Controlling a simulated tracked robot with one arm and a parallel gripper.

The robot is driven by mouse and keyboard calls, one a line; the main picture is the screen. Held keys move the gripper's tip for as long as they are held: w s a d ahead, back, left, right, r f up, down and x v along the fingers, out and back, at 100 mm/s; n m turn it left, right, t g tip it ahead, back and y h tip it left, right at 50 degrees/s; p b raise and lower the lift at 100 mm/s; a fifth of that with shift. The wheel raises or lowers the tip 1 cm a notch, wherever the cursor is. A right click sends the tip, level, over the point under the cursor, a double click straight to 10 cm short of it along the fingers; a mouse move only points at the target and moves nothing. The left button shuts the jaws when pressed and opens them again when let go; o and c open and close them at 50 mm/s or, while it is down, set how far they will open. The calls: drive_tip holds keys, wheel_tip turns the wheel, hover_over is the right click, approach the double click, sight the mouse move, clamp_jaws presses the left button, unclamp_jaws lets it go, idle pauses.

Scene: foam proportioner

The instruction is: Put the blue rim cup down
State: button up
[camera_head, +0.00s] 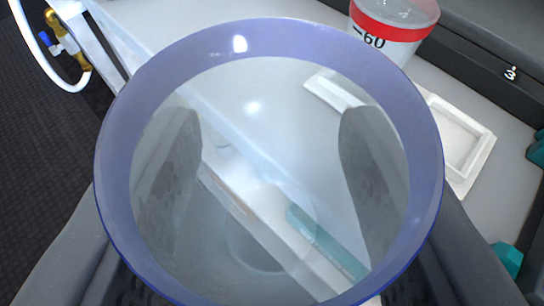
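The blue rim cup (420,134) fills the middle of the view, seen from above into its clear, empty-looking inside. Its wide blue rim is close to the camera. My gripper (270,165) has a dark finger on each side of the cup, seen through its clear wall. The fingers are apart by about the cup's body width and appear shut on it. The cup hides much of what lies below, and I cannot tell whether its base touches a surface.
A red-banded cup (393,28) marked 60 stands at the top right. A white tray (465,140) lies on the grey surface at the right. Teal objects (508,258) are at the right edge. A brass valve with a blue handle (62,36) and white hose are at the top left.

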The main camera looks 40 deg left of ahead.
sight(314, 272)
drive_tip(key=shift+s+a, duration=0.2)
drive_tip(key=shift+s, duration=0.45)
drive_tip(key=shift+s+r, duration=0.1)
drive_tip(key=shift+r, duration=0.1)
drive_tip(key=r+p, duration=0.2)
drive_tip(key=p, duration=0.1)
drive_tip(key=d+r+p, duration=0.1)
drive_tip(key=p, duration=0.2)
drive_tip(key=d+r+p, duration=0.1)
drive_tip(key=r+p, duration=0.1)
drive_tip(key=p, duration=0.1)
drive_tip(key=shift+w+d+r, duration=0.15)
drive_tip(key=shift+w+r, duration=0.1)
drive_tip(key=shift+r, duration=0.05)
drive_tip(key=w+a+f+p, duration=0.2)
drive_tip(key=w, duration=0.5)
drive_tip(key=w+a+f+p, duration=0.2)
drive_tip(key=w+a, duration=0.1)
drive_tip(key=w, duration=0.5)
drive_tip(key=shift+f, duration=0.7)
